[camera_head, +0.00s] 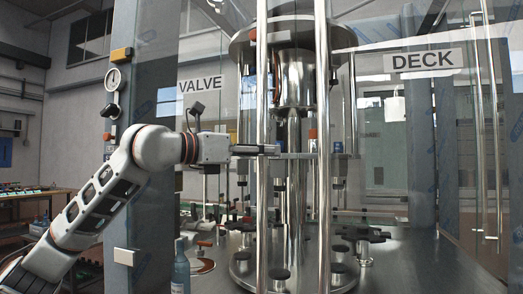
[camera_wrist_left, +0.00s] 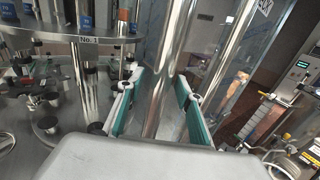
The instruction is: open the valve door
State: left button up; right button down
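The glass valve door bears a VALVE sign (camera_head: 200,85). A long vertical chrome bar (camera_head: 262,220) runs along the right side of that glass. My left gripper (camera_head: 268,149) reaches level from the left up to this bar at mid height. In the left wrist view the two teal-padded fingers (camera_wrist_left: 154,89) are spread, with a chrome bar (camera_wrist_left: 160,75) between them. Gaps show on both sides, so the fingers do not look closed on it. I cannot see the door standing ajar. My right gripper is not in view.
A second chrome bar (camera_head: 323,220) stands just right of the first. A DECK sign (camera_head: 423,61) marks the right glass, which has its own handle (camera_head: 480,130). Filling machinery (camera_head: 294,80) stands behind. A blue bottle (camera_head: 181,270) stands low near my arm.

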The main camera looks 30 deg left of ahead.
pick_arm(q)
grip_shut()
jog(key=shift+s, duration=0.1)
